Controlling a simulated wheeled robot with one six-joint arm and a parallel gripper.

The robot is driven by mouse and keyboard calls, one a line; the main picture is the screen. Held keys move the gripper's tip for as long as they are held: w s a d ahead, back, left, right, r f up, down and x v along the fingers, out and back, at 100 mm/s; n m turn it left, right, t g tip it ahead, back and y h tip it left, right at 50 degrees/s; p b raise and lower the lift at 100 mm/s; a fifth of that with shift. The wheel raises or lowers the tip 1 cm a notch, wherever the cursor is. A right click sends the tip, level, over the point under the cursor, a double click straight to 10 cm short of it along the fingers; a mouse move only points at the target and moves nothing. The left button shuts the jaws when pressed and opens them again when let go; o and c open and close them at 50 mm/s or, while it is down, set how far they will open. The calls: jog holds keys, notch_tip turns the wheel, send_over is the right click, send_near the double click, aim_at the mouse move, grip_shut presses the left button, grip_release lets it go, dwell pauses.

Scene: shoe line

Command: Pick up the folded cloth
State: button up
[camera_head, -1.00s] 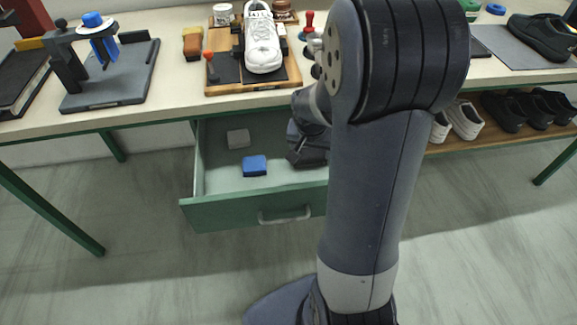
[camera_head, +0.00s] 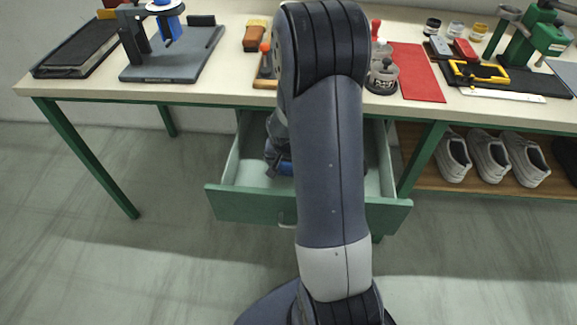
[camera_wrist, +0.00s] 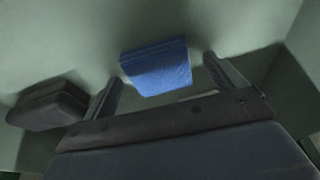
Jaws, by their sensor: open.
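The folded cloth is a blue, ribbed pad (camera_wrist: 157,67) lying on the floor of the open drawer (camera_head: 250,207). In the wrist view it sits between the two fingers of my gripper (camera_wrist: 163,70), with a gap on each side. My gripper is open and nothing is held. In the head view only a bit of blue (camera_head: 284,168) shows beside my arm inside the drawer. My arm hides the rest there, including the fingertips.
A dark grey block (camera_wrist: 48,103) lies in the drawer left of my gripper in the wrist view. Drawer walls stand close around. The bench top (camera_head: 240,95) above carries a grey fixture (camera_head: 175,62), a red mat (camera_head: 415,72) and tools. Shoes (camera_head: 490,158) sit on a shelf at right.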

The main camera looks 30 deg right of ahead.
jog(key=shift+c, duration=0.3)
jog(key=c, duration=1)
jog(key=shift+r, duration=0.1)
notch_tip(320, 180, up, 10)
jog(key=p, duration=0.1)
jog(key=shift+p, duration=0.4)
